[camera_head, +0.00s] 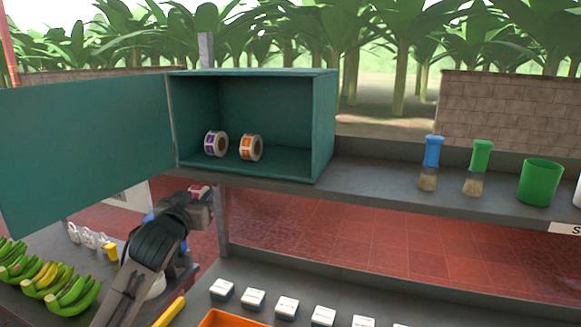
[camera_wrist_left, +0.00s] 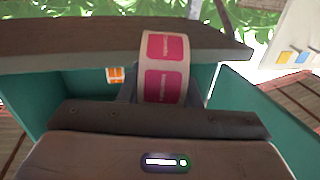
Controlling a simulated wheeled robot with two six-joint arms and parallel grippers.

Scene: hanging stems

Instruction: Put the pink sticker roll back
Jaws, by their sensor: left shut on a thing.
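My left gripper (camera_head: 200,203) is shut on the pink sticker roll (camera_wrist_left: 165,68). The roll's pink labels face the left wrist camera, and a small part of it shows in the head view (camera_head: 199,189). The gripper is in front of and below the shelf edge, under the left part of the open teal cabinet (camera_head: 325,125). A purple sticker roll (camera_head: 211,144) and an orange sticker roll (camera_head: 247,148) stand on edge side by side in the cabinet. The orange one also shows in the left wrist view (camera_wrist_left: 115,75). My right gripper is not in view.
The cabinet door (camera_head: 85,145) is swung wide open to the left. The cabinet floor is bare right of the orange roll. A blue-handled brush (camera_head: 432,155), a green-handled brush (camera_head: 480,160) and a green cup (camera_head: 540,182) stand on the shelf. Bananas (camera_head: 45,280) lie lower left.

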